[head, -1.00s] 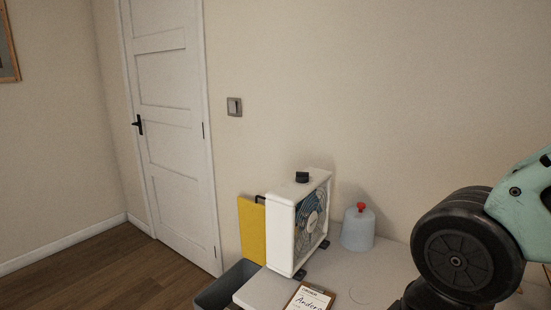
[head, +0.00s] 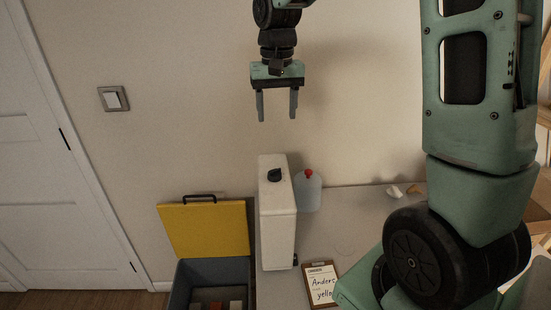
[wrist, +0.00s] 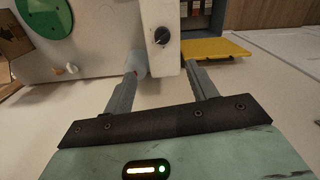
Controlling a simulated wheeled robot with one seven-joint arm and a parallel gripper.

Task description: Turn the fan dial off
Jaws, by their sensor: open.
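The white box fan (head: 277,225) stands upright on the table, seen from above in the head view. Its black dial (head: 274,175) sits on the top face; the wrist view shows the dial (wrist: 161,36) too, with a pale pointer mark, beyond and between the fingertips. My gripper (head: 277,118) is open and empty, fingers pointing down, above the fan's top and apart from the dial. In the wrist view my gripper (wrist: 163,72) has its two fingers spread. The fan's grille is not visible in the head view now.
A pale blue jug (head: 308,192) with a red cap stands close right of the fan. A grey bin (head: 180,285) with a raised yellow lid (head: 205,229) is left of it. A clipboard (head: 321,286) lies in front. The wall (head: 200,60) is behind.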

